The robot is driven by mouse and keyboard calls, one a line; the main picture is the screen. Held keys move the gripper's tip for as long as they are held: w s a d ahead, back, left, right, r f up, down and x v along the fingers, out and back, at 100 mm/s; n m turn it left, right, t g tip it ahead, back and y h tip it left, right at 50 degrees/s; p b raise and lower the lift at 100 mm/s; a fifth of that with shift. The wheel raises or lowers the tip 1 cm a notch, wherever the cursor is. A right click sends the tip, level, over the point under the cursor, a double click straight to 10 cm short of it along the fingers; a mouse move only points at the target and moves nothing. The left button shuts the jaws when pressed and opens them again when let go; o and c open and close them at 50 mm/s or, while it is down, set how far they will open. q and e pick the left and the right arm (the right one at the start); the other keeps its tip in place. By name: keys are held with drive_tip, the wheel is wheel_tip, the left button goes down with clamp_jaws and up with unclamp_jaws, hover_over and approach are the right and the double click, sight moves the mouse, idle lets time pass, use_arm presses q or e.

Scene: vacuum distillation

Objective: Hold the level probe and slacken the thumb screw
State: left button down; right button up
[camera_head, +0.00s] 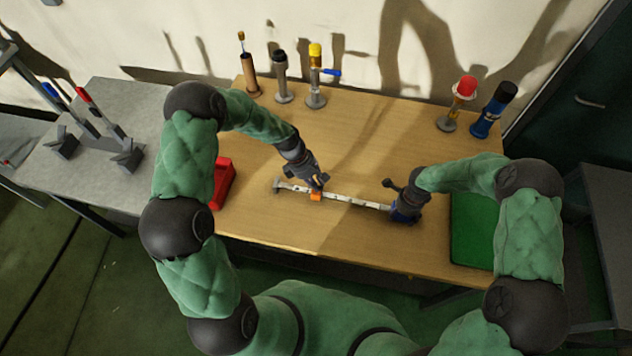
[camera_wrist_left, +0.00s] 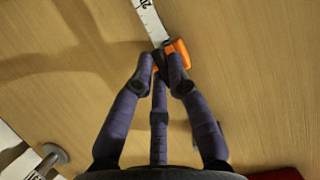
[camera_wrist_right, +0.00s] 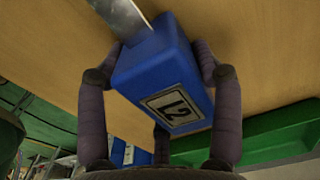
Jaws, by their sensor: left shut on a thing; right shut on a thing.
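The level probe is a long pale graduated strip (camera_head: 355,201) lying across the wooden table, also seen in the left wrist view (camera_wrist_left: 148,20). At its right end is a blue block marked L2 (camera_wrist_right: 160,75). My right gripper (camera_head: 405,207) is shut on this block, with fingers on both sides in the right wrist view. A small orange part (camera_head: 315,196), apparently the thumb screw, sits on the strip and shows in the left wrist view (camera_wrist_left: 178,52). My left gripper (camera_wrist_left: 161,64) is shut at it, from above; its fingertips hide part of the grip.
Several upright items, including a yellow-topped one (camera_head: 315,75) and a red-topped one (camera_head: 462,90), stand along the back edge. The table between is mostly clear.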

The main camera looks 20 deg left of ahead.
use_arm(q)
drive_tip(key=shift+n, duration=0.3)
use_arm(e)
drive_tip(key=shift+s+f, duration=0.1)
drive_tip(key=shift+s, duration=0.05)
use_arm(q)
drive_tip(key=c, duration=1.2)
unclamp_jaws()
drive_tip(key=v, duration=1.2)
drive_tip(key=shift+s, duration=0.15)
drive_tip(key=shift+a, duration=0.1)
use_arm(e)
drive_tip(key=o, duration=1.8)
